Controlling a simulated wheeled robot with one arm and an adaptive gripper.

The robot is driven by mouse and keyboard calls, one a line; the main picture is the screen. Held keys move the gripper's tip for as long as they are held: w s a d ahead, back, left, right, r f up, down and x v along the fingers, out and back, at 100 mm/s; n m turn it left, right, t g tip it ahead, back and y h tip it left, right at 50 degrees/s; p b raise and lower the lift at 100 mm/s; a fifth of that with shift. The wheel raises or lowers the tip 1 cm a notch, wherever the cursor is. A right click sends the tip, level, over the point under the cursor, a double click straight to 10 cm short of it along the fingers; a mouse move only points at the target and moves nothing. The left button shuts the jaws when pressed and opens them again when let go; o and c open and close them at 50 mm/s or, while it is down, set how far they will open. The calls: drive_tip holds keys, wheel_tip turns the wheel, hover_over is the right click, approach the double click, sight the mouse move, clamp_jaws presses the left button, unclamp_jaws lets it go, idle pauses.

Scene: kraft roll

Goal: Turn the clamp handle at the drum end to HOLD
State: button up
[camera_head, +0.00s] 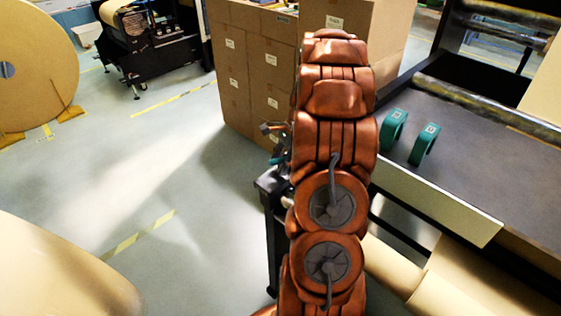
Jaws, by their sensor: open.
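I cannot make out the clamp handle, its HOLD mark or the drum end in the head view. My copper-coloured arm rises through the middle of the picture and hides what lies behind it. My gripper is not visible. Small dark, reddish and teal parts (274,131) show just left of my arm, partly hidden by it; I cannot tell what they are. Below them is the top of a black stand (271,183), also partly covered by my arm.
Stacked cardboard boxes (237,75) stand behind my arm. A dark worktable (480,165) with two teal ring-shaped items (424,145) is at right, kraft rolls (455,285) below it. A large roll (40,60) and black machine (165,60) stand back left. Floor at left centre is clear.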

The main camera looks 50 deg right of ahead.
clamp_jaws()
idle(0.3)
drive_tip(key=shift+n+b, duration=0.3)
drive_tip(key=shift+b, duration=0.1)
drive_tip(key=shift+w+f+n+g+b, duration=0.15)
drive_tip(key=shift+n+g+b, duration=0.35)
drive_tip(key=shift+n+b, duration=0.7)
drive_tip(key=shift+n+g+b, duration=0.4)
drive_tip(key=shift+n+b, duration=0.45)
drive_tip(key=shift+n, duration=0.05)
drive_tip(key=shift+r+n+b, duration=0.2)
drive_tip(key=shift+n+b, duration=0.3)
drive_tip(key=shift+n, duration=0.2)
drive_tip(key=shift+g, duration=0.3)
